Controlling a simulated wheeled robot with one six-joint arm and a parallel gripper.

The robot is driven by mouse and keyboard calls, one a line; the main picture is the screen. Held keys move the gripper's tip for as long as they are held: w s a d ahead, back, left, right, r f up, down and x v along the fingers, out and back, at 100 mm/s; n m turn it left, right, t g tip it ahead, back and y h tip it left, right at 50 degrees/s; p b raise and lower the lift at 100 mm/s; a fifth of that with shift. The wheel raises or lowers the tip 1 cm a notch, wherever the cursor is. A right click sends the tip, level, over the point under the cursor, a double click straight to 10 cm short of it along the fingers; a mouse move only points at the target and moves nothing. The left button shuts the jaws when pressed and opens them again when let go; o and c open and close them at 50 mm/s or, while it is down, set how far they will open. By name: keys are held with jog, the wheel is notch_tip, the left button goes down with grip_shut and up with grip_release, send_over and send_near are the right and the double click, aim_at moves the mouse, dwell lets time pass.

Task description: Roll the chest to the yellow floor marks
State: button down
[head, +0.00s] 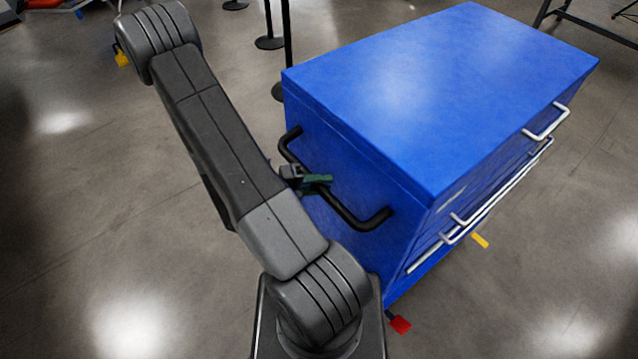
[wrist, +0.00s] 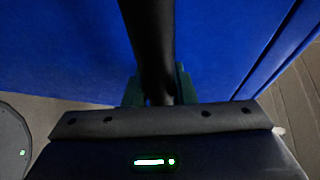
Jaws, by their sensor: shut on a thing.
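The blue chest (head: 440,90) stands upright on the floor right of my arm. It has silver drawer handles (head: 548,122) on its right face and a black push handle (head: 345,212) on its near left end. My gripper (head: 318,182) is shut on the black handle; in the wrist view the green fingers (wrist: 159,92) lie on both sides of the dark bar (wrist: 149,40). A small yellow mark (head: 480,240) shows on the floor close to the chest's right side. Another yellow patch (head: 122,57) shows at upper left, partly behind my arm.
A red tab (head: 400,324) sticks out at the chest's near bottom corner. Black posts with round bases (head: 270,42) stand behind the chest at the top. A dark stand leg (head: 590,28) is at top right. The floor at left and lower right is clear.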

jog(key=shift+a+f, duration=0.1)
jog(key=shift+f, duration=0.15)
jog(key=c, duration=1.2)
grip_release()
jog(key=shift+a, duration=0.1)
jog(key=shift+r, duration=0.1)
jog(key=b+v, duration=0.1)
jog(key=v, duration=1.2)
jog(key=shift+a+b, duration=0.4)
jog(key=shift+r, duration=0.1)
jog(key=p+x, duration=0.2)
jog(key=x, duration=1.2)
jog(key=shift+s, duration=0.15)
jog(key=shift+r, duration=0.1)
